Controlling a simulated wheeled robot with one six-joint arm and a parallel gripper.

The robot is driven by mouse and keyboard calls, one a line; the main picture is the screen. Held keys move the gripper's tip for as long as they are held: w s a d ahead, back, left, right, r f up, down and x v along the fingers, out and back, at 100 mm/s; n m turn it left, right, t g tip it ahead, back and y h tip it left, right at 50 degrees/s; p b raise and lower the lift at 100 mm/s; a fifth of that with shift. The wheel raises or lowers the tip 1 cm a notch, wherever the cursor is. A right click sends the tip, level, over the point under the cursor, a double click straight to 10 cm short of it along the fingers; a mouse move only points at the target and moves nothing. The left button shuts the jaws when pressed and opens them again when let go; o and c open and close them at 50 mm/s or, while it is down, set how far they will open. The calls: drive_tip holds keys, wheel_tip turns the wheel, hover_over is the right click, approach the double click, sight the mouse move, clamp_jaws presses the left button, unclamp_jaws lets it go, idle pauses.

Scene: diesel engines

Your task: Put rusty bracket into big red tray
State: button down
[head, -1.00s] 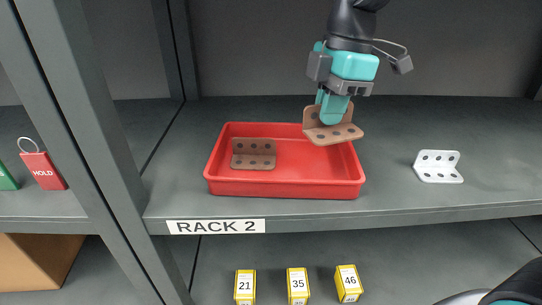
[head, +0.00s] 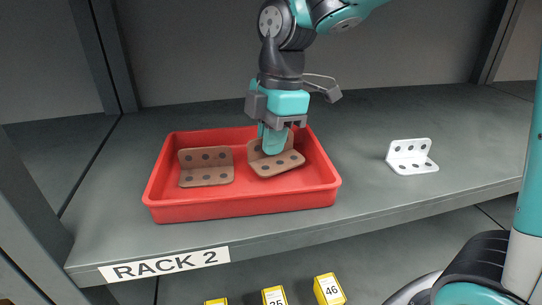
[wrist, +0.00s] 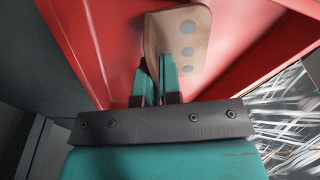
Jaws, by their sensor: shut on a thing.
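The big red tray (head: 240,207) sits on the rack shelf. One rusty brown bracket (head: 206,176) with holes lies inside the tray on its left side. My gripper (head: 273,140) is shut on a second rusty bracket (head: 280,165), which is over the right part of the tray, within its rim. In the wrist view, the held bracket (wrist: 190,42) stands between the fingers (wrist: 157,82), with the red tray (wrist: 255,45) behind it. I cannot tell whether the held bracket touches the tray floor.
A white bracket (head: 411,156) lies on the shelf to the right of the tray. The shelf (head: 370,115) is otherwise clear there. A RACK 2 label (head: 165,265) is on the front edge. Small yellow boxes (head: 328,289) stand on the level below.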

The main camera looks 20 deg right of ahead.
drive_tip(key=shift+f, duration=0.6)
drive_tip(key=shift+f, duration=0.15)
drive_tip(key=c, duration=1.3)
unclamp_jaws()
drive_tip(key=r+p, duration=0.1)
drive_tip(key=r, duration=0.1)
drive_tip(key=r+p, duration=0.1)
drive_tip(key=r, duration=0.2)
drive_tip(key=d+r+p, duration=0.1)
drive_tip(key=r+p, duration=0.1)
drive_tip(key=shift+r, duration=0.3)
drive_tip(key=s+a+f+m, duration=0.1)
drive_tip(key=s+m, duration=0.2)
drive_tip(key=s, duration=0.2)
drive_tip(key=s+a+f+m+y, duration=0.1)
drive_tip(key=s+a+f+m, duration=0.1)
drive_tip(key=s+m, duration=0.2)
drive_tip(key=s+a+f+m+y, duration=0.1)
drive_tip(key=s+a+m, duration=0.1)
drive_tip(key=s+m, duration=0.2)
drive_tip(key=shift+s+f, duration=0.15)
drive_tip(key=shift+s, duration=1)
drive_tip(key=shift+s+a+f+m+y, duration=0.15)
drive_tip(key=shift+s+m+y, duration=0.15)
drive_tip(key=shift+s+m, duration=0.25)
drive_tip(key=shift+w, duration=0.1)
